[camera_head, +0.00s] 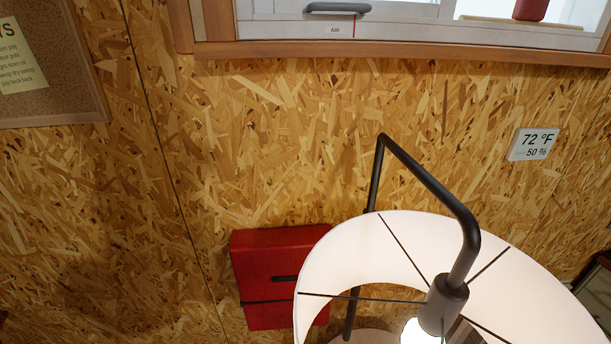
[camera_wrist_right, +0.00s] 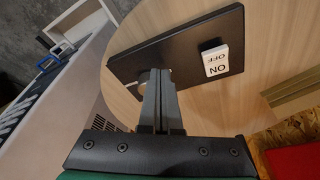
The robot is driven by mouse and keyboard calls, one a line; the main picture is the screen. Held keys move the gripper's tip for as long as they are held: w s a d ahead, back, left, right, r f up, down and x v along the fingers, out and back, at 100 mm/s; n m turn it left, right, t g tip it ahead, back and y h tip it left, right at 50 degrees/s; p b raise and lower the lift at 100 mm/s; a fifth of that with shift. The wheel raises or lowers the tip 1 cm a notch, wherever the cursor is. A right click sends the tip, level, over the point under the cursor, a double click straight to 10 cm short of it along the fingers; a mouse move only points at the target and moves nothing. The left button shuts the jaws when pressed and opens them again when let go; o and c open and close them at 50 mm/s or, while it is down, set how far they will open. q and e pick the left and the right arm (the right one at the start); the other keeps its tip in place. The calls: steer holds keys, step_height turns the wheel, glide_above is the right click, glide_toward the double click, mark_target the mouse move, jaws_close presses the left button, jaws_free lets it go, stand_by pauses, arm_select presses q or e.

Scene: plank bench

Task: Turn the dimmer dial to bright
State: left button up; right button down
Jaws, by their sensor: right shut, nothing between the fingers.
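In the right wrist view, a black panel (camera_wrist_right: 185,50) lies on a round light-wood surface (camera_wrist_right: 275,40). A white block marked ON and OFF (camera_wrist_right: 215,61) is on its right part. My right gripper (camera_wrist_right: 160,78) is shut and empty, its fingertips over the panel's left part. A small pale rounded part (camera_wrist_right: 143,84) shows just left of the fingertips, mostly hidden by them; I cannot tell whether it is the dial or whether the fingers touch it. In the head view, a lamp with a white shade (camera_head: 330,262) has a lit bulb (camera_head: 420,333). My left gripper is in neither view.
In the head view, a red box (camera_head: 262,260) is at the chipboard wall behind the lamp. A display (camera_head: 533,145) reads 72 °F and 50 %. In the wrist view, a pale bin-like object (camera_wrist_right: 50,95) is at left.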

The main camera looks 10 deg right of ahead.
steer(key=p+v, duration=0.3)
steer(key=p, duration=0.1)
steer(key=w+d+p+v, duration=0.1)
steer(key=p+v, duration=0.1)
steer(key=shift+s+a+r, duration=0.1)
steer(key=shift+a+r, duration=0.05)
steer(key=shift+r, duration=0.4)
